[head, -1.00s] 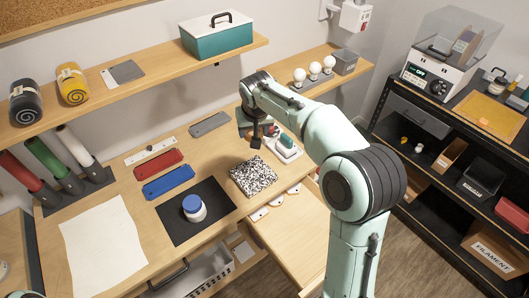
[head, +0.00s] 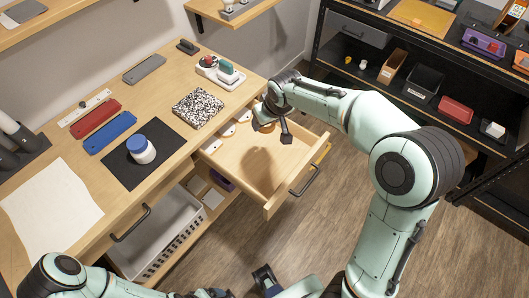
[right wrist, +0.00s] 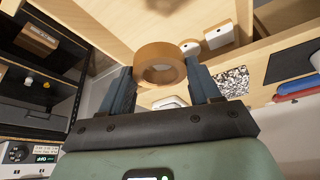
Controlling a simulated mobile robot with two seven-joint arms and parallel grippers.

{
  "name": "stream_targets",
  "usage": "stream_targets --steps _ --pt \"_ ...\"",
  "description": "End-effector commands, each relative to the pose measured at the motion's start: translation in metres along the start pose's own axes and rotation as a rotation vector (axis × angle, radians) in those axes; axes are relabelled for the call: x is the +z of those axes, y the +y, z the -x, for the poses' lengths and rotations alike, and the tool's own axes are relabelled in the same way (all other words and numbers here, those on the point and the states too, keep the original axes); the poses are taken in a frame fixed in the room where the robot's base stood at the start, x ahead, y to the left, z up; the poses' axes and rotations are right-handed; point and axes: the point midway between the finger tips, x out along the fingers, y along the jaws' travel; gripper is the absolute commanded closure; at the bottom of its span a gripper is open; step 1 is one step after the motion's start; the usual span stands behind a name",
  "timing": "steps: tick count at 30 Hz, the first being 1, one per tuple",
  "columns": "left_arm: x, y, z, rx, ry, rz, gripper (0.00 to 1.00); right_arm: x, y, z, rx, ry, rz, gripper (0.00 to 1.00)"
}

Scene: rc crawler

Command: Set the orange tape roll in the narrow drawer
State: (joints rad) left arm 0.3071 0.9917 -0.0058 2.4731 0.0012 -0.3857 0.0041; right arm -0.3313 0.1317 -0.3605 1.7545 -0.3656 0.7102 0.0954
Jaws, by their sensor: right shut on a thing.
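The orange tape roll (right wrist: 160,66) is held between the fingers of my right gripper (right wrist: 159,72) in the right wrist view. A dark shadow lies on the drawer's floor. The drawer's pale boards also fill the top of the right wrist view (right wrist: 95,18). What seems to be my left gripper (head: 267,279) is low at the bottom edge, away from the desk; its jaws are unclear.
White rounded pieces (head: 227,130) line the drawer's inner left side. A grey basket (head: 165,240) is below. Black shelving (head: 345,45) stands at the back right.

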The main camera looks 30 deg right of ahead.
Motion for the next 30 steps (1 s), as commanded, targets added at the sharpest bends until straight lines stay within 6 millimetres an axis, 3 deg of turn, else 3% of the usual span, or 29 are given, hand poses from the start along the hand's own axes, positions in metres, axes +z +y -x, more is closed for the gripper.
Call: stream_targets --steps 3,12,30 --pt "0.001 -0.002 -0.005 -0.001 -0.002 0.001 0.12 0.015 0.0 -0.032 0.002 -0.009 0.0 0.67" --pt "0.002 -0.006 -0.014 -0.002 -0.005 0.002 0.12 0.045 0.002 -0.103 0.002 -0.008 -0.001 0.67" --pt "0.003 -0.008 -0.02 -0.003 -0.008 0.003 0.12 0.07 0.002 -0.166 0.001 -0.002 -0.001 0.67"
